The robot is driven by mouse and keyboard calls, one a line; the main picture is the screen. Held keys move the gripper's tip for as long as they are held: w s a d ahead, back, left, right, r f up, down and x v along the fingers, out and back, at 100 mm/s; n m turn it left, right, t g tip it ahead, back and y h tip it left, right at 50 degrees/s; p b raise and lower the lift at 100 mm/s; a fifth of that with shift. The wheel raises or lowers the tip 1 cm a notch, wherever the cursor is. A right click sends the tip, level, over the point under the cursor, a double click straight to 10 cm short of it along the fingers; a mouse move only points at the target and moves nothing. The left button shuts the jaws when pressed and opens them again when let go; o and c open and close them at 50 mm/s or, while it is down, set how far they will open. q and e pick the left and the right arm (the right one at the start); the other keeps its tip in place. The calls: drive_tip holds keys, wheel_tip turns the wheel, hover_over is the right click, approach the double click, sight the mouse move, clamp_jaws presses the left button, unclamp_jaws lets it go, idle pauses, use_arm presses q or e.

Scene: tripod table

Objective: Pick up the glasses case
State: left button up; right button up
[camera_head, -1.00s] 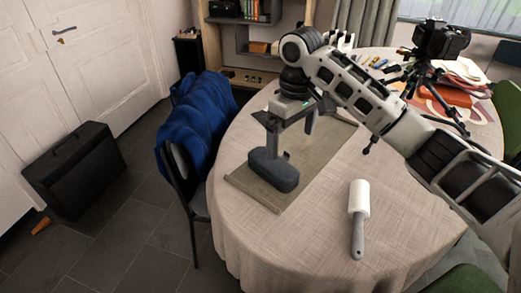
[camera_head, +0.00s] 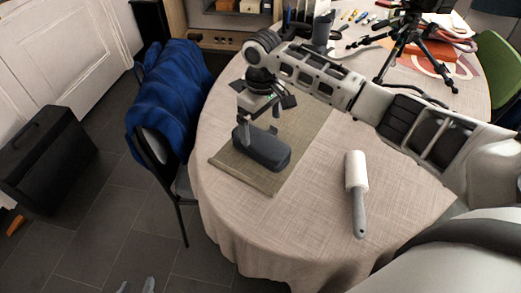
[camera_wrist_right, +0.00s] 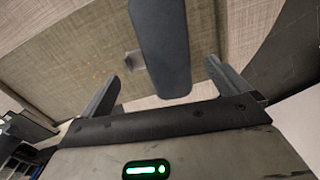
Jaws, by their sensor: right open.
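The dark grey glasses case (camera_head: 265,150) lies on a greenish-brown placemat (camera_head: 237,173) on the round table. My right gripper (camera_head: 259,129) is open just above the case, with a finger toward each long side. In the right wrist view, the case (camera_wrist_right: 163,45) extends between the two spread fingers of my right gripper (camera_wrist_right: 172,64), with gaps on both sides. It is not gripped. My left gripper (camera_head: 136,286) shows only its fingertips at the bottom edge, spread apart over the floor, away from the case.
A lint roller (camera_head: 357,190) lies right of the placemat. A chair with a blue jacket (camera_head: 170,100) is at the left edge. A black case (camera_head: 45,160) stands on the floor.

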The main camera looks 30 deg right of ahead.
sight(264, 137)
drive_tip(key=f, duration=0.5)
drive_tip(key=shift+s+d+f, duration=0.1)
drive_tip(key=shift+s+d, duration=0.1)
drive_tip(key=shift+c, duration=0.3)
drive_tip(key=c, duration=0.9)
drive_tip(key=shift+c, duration=0.2)
